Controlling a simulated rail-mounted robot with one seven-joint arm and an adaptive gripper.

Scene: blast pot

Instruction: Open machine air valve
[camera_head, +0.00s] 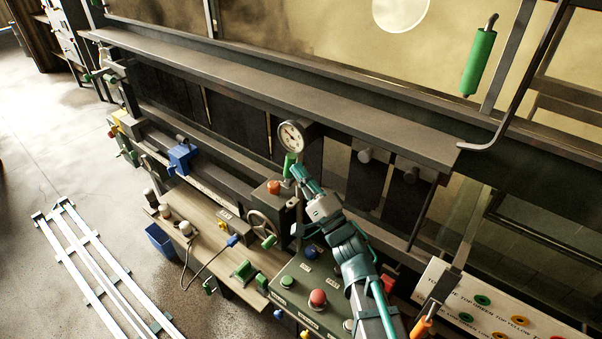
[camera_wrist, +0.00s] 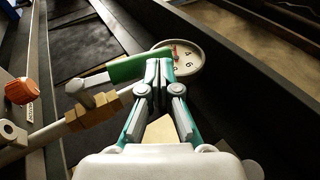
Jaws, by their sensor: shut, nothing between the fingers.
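A valve with a green lever handle (camera_wrist: 125,69) and a brass body (camera_wrist: 92,113) sits on a pipe in the wrist view. The handle lies roughly crosswise in that view, and its right end is beside my gripper (camera_wrist: 160,64). The fingers are shut with nothing between them; I cannot tell whether they touch the handle. In the head view the green handle (camera_head: 289,164) stands just below the round pressure gauge, with my gripper (camera_head: 297,169) close at its right. My gripper and arm hide part of the valve there. No label on this valve is readable.
The pressure gauge (camera_head: 292,136) is right behind the fingertips. An orange knob (camera_wrist: 20,91) is left of the valve. A handwheel (camera_head: 262,226) and a control panel (camera_head: 298,302) with buttons lie below. A long dark beam (camera_head: 270,85) runs above the gauge.

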